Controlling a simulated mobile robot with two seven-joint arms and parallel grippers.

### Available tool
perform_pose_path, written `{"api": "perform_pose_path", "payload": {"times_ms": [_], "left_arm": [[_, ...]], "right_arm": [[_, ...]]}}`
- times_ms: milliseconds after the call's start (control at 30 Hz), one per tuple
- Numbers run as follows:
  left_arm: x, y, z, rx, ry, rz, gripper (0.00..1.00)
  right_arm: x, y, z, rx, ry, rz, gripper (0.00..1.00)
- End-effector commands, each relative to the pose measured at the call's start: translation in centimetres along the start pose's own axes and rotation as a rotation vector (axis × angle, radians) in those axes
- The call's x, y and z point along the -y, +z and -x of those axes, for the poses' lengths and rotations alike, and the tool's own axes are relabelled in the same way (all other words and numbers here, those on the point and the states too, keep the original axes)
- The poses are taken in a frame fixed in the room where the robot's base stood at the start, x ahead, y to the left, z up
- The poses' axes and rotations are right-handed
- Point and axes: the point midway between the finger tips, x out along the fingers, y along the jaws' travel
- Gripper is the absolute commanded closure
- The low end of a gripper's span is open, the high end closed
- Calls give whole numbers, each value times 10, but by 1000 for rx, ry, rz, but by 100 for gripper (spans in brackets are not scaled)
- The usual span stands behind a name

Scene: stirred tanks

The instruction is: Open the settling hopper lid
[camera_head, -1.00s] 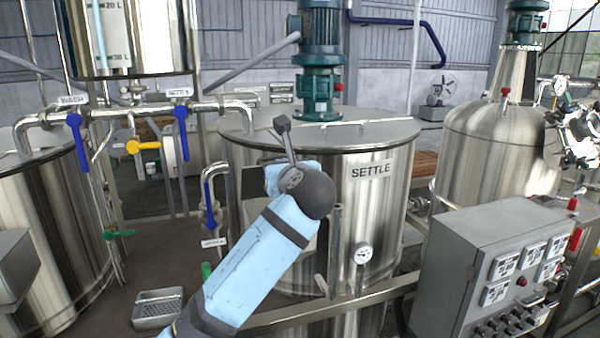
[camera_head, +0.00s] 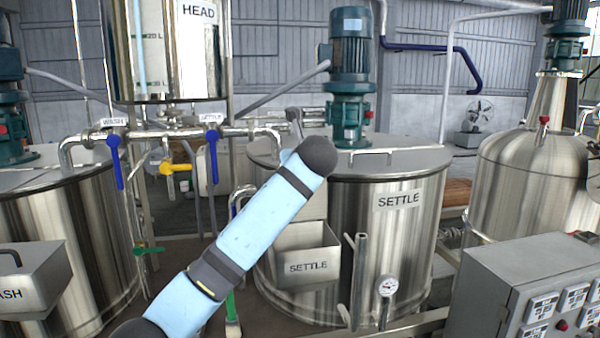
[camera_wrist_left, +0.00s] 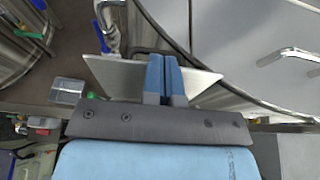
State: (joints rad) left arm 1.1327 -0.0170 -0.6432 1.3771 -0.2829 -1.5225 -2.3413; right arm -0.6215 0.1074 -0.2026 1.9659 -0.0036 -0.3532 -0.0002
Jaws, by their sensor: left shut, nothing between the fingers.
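The settling hopper (camera_head: 308,267) is a grey metal box labelled SETTLE on the front of the SETTLE tank (camera_head: 400,225). A pale flat panel (camera_head: 306,205) stands above and behind the box and looks like its lid tilted up; my left arm covers part of it. In the left wrist view a light plate (camera_wrist_left: 112,76), seemingly the same lid, lies just behind the fingers. My left gripper (camera_wrist_left: 163,58) is shut and empty, its blue fingers together in front of this plate; I cannot tell if they touch it. In the head view its fingers are hidden. My right gripper is not in view.
The WASH hopper (camera_head: 35,285) with a handle is at the left. Pipes with blue valve handles (camera_head: 213,155) run behind my arm. A control box (camera_head: 530,290) stands at lower right. A vertical pipe (camera_head: 360,270) and a gauge (camera_head: 387,287) are right of the hopper.

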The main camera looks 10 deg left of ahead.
Motion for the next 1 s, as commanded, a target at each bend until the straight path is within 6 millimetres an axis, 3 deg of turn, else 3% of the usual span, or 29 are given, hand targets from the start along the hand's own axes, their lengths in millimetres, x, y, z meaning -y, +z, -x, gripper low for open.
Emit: {"api": "perform_pose_path", "payload": {"times_ms": [300, 767, 1000], "left_arm": [[0, 5, -12, 2, 1, 1, 100], [-1, 6, -13, 3, 2, 1, 100], [0, 5, 0, 5, 0, 1, 100]], "right_arm": [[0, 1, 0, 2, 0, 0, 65], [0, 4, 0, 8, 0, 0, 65], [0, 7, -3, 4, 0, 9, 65]]}}
